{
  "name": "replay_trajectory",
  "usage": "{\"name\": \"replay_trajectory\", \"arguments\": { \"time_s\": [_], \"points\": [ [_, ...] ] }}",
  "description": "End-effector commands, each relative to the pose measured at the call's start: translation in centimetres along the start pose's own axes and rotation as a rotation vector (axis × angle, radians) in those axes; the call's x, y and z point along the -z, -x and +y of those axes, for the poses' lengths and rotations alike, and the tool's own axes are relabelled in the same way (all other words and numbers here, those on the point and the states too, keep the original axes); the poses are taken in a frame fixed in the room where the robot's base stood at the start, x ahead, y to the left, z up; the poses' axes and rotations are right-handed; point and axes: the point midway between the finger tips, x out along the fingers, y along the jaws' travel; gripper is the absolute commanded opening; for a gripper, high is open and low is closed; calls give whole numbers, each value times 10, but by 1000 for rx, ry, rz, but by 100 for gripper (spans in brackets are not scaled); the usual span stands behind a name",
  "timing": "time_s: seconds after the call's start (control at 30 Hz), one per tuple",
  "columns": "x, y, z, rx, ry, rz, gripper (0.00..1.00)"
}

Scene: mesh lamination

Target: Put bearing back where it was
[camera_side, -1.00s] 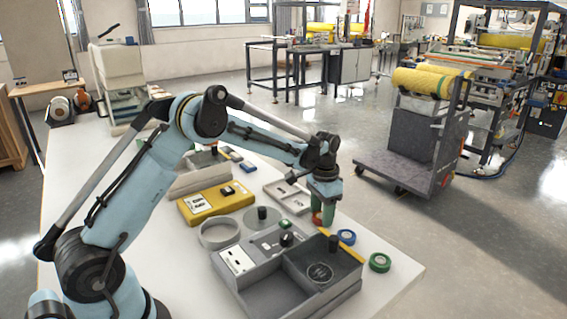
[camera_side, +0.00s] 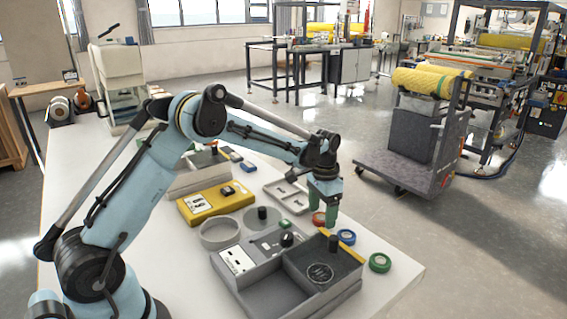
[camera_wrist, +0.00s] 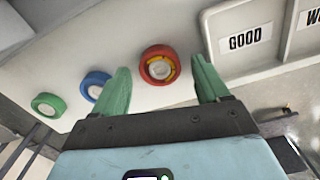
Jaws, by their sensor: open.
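My gripper (camera_side: 322,211) is open and empty above the table, with its two green fingers pointing down. A red ring (camera_side: 318,219) lies on the white table just below the fingers. In the wrist view the red ring (camera_wrist: 158,51), with a pale centre and a yellow-orange inner edge, shows between the open fingertips (camera_wrist: 160,68), apart from both. A thin dark round outline (camera_side: 320,273) shows in the right compartment of the grey tray (camera_side: 262,298). I cannot tell for certain which round object is the bearing.
A blue ring (camera_side: 346,237) and a green ring (camera_side: 380,262) lie on the table right of the grey tray. A pale tray with "GOOD" label (camera_wrist: 244,39) is beside the right finger. A yellow box (camera_side: 208,203) and a round grey container (camera_side: 219,232) stand farther left.

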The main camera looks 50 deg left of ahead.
Motion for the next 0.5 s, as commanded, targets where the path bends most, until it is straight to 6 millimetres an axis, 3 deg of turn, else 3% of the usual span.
{"name": "replay_trajectory", "arguments": {
  "time_s": [0.5],
  "points": [
    [0,96,0,0,0,0,75]
  ]
}}
